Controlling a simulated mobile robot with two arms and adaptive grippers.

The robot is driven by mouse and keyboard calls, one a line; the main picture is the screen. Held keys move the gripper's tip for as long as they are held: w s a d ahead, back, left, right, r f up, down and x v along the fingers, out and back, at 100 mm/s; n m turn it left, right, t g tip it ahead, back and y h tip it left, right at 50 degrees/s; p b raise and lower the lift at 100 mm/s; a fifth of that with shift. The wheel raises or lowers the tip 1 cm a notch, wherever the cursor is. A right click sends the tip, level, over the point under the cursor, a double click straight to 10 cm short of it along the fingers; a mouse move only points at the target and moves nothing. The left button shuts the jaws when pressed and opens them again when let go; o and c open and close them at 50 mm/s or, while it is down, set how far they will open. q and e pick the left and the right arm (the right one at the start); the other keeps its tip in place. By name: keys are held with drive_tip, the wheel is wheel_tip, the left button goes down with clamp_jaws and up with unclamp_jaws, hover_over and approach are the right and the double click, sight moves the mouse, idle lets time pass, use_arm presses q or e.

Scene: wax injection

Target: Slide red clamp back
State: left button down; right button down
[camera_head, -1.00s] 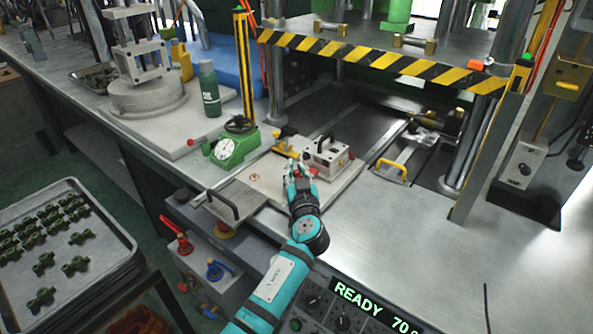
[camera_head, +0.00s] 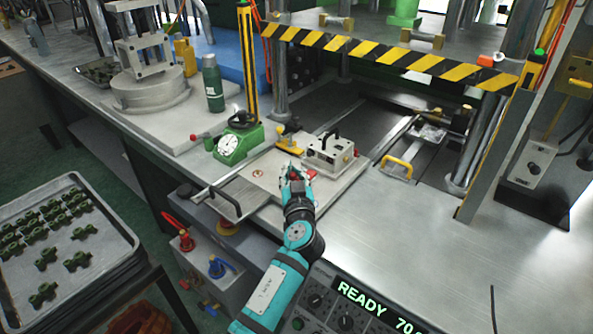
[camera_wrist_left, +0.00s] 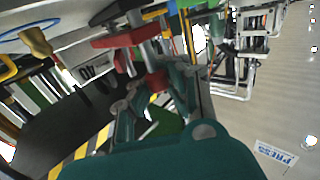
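The red clamp (camera_head: 311,174) is at the front of the metal mould block (camera_head: 331,153), on a pale plate (camera_head: 268,176). In the left wrist view the clamp (camera_wrist_left: 123,39) has a red bar on a metal post, with a red lower piece below it. My left gripper (camera_head: 294,176) is right beside the clamp, in front of the block. In the left wrist view its fingers (camera_wrist_left: 157,92) stand on either side of the red lower piece. I cannot tell whether they press on it. My right gripper is not in view.
A green dial gauge (camera_head: 238,142) and a green bottle (camera_head: 212,84) stand at left. A yellow-handled clamp (camera_head: 289,139) is behind the gripper. The press with its striped beam (camera_head: 390,56) rises behind. Bare metal table (camera_head: 400,225) lies at right.

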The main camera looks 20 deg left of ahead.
use_arm(q)
drive_tip(key=c, duration=1.9)
unclamp_jaws()
drive_tip(key=shift+s+d+f, duration=0.15)
drive_tip(key=shift+s+f, duration=0.05)
drive_tip(key=shift+f, duration=0.25)
drive_tip(key=o, duration=0.5)
drive_tip(key=shift+s+r, duration=0.4)
drive_tip(key=shift+s, duration=0.1)
drive_tip(key=shift+c, duration=0.2)
drive_tip(key=shift+o, duration=1.2)
drive_tip(key=shift+w, duration=0.2)
drive_tip(key=v, duration=0.7)
drive_tip(key=shift+s, duration=0.2)
drive_tip(key=shift+f, duration=0.1)
